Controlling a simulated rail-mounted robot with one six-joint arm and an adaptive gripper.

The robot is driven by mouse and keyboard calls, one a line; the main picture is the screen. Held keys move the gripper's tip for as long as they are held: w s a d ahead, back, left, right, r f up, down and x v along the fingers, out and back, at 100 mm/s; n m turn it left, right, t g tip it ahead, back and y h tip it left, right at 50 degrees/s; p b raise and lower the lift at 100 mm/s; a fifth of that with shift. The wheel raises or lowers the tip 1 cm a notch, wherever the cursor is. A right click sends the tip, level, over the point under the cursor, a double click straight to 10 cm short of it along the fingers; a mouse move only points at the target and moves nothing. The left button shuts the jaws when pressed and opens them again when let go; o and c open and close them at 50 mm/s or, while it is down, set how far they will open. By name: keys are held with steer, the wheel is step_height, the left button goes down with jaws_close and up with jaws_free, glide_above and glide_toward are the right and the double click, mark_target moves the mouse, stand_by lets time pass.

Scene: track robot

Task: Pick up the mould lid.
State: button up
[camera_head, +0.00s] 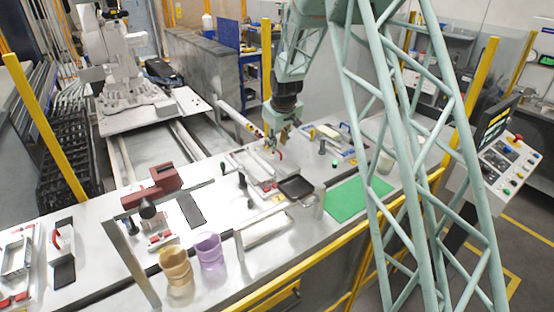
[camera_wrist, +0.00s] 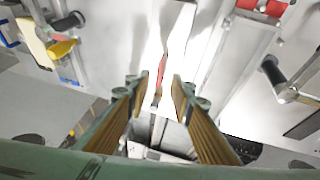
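My gripper (camera_head: 275,143) is low over the far side of the bench, above a pale metal fixture (camera_head: 252,166). The wrist view shows its two brass-coloured fingers (camera_wrist: 161,92) apart, with a visible gap and nothing clearly held. A narrow pale metal part (camera_wrist: 174,40) with a red strip (camera_wrist: 160,70) lies beyond and between the fingertips. This may be the mould lid, but I cannot tell for certain. A red piece also shows just under the gripper in the head view (camera_head: 281,155). Whether the fingers touch anything is unclear.
A dark tray (camera_head: 296,187) and a green mat (camera_head: 358,198) lie to the right of the fixture. A tan cup (camera_head: 176,266) and a purple cup (camera_head: 210,250) stand near the front edge. A red vice-like block (camera_head: 150,187) is on the left. A yellow rail (camera_head: 330,250) runs along the front.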

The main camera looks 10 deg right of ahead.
mark_target(277, 156)
steer(key=shift+p+x, duration=0.5)
steer(key=shift+x, duration=2.05)
steer(key=shift+c, duration=0.5)
jaws_close()
steer(key=shift+w, duration=0.1)
